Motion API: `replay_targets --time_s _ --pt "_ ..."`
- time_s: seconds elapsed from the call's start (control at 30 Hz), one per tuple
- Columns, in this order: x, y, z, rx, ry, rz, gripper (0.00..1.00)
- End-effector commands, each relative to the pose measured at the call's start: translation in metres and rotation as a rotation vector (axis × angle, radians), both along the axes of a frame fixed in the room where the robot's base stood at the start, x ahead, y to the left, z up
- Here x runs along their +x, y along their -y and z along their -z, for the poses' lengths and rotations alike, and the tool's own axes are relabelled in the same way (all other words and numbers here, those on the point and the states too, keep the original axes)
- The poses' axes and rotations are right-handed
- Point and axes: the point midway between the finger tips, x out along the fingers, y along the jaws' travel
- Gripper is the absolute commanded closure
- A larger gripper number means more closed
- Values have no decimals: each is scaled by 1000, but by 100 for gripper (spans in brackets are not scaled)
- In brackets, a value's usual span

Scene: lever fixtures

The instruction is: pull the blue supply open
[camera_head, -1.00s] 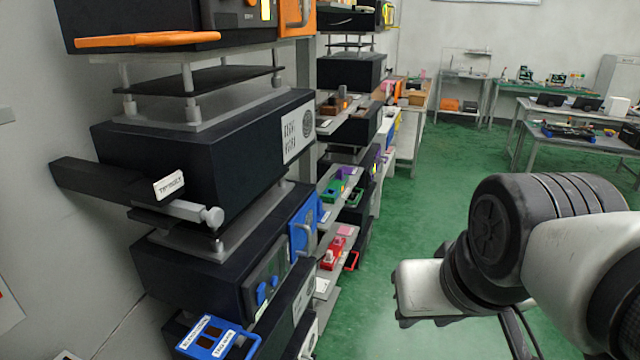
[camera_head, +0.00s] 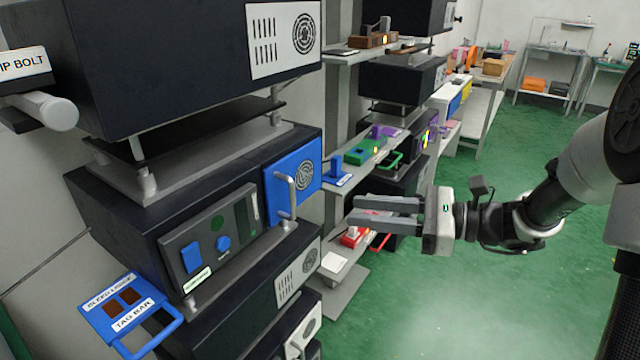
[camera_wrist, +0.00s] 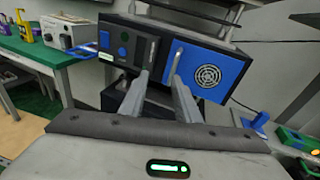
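The blue supply (camera_head: 306,176) is a black box on a rack shelf with a blue front panel, a round vent and an upright grey bar handle (camera_head: 283,196). Its panel looks flush with the box front. In the wrist view the blue panel (camera_wrist: 209,66) and the handle (camera_wrist: 176,60) lie ahead, the handle in line with the right finger's tip. My gripper (camera_head: 352,209) is open and empty, to the right of the handle and apart from it, fingers pointing left. In the wrist view its two fingers (camera_wrist: 160,78) show a gap between them.
Left of the blue panel is a grey control plate (camera_head: 215,243) with blue knobs. A blue tagged bar (camera_head: 130,308) juts out lower left. Above sits a black unit with a bolt (camera_head: 50,108). Shelves with small fixtures stand behind my gripper. Green floor (camera_head: 480,270) is clear at right.

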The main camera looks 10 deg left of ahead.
Motion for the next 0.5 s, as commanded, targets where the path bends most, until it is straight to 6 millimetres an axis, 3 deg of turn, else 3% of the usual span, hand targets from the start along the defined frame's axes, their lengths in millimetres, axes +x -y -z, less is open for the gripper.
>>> replay_targets --time_s 0.03,0.23,0.5 --pt "11 4 11 49 -31 29 71" --pt "29 3 13 122 -73 76 71" --pt "37 -46 14 119 -72 70 71"
